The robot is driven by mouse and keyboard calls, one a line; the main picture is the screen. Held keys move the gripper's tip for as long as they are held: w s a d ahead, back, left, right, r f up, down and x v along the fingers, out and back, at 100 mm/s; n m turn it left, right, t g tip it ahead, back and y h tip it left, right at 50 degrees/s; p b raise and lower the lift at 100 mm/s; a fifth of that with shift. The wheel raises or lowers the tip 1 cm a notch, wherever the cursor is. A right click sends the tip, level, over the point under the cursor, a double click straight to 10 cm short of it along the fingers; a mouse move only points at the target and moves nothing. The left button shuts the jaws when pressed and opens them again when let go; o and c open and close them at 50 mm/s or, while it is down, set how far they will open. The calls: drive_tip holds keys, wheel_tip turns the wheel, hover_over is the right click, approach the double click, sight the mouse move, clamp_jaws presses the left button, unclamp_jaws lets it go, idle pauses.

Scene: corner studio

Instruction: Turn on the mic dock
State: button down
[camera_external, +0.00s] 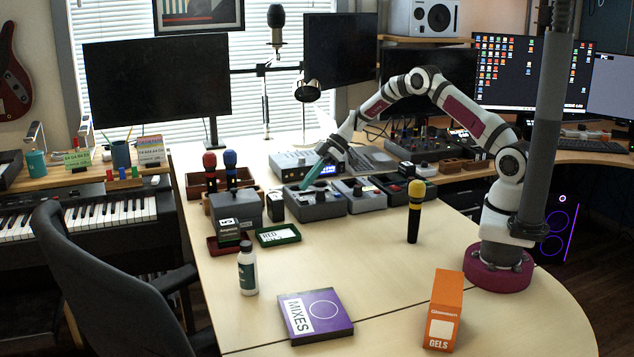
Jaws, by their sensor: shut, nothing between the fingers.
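My gripper (306,186) has teal fingers, is shut and empty, and points down at the top of a grey box (320,208) near the middle of the table. I cannot tell whether the fingertips touch it. More low grey boxes stand just right of it, one of them with a dark knob on top (358,186). No readable label shows which device is the mic dock. A wooden holder (196,186) to the left has a red-topped microphone (209,170) and a blue-topped microphone (230,168) upright by it.
A yellow-topped microphone (414,208) stands upright right of the grey boxes. A dark grey case (236,208), red tray (226,246), green tray (278,236) and white bottle (247,270) are at left. A purple MIXES box (342,326) and orange GELS box (444,308) are in front.

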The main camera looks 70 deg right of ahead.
wheel_tip(320, 180, up, 2)
drive_tip(key=shift+w+d+r, duration=0.1)
drive_tip(key=shift+d+r, duration=0.05)
drive_tip(key=shift+r, duration=0.05)
drive_tip(key=v, duration=0.9)
drive_tip(key=shift+s+d, duration=0.25)
drive_tip(key=shift+d, duration=0.05)
drive_tip(key=shift+r, duration=0.1)
drive_tip(key=shift+s+a+r, duration=0.1)
drive_tip(key=shift+s+a, duration=0.35)
drive_tip(key=shift+s, duration=0.05)
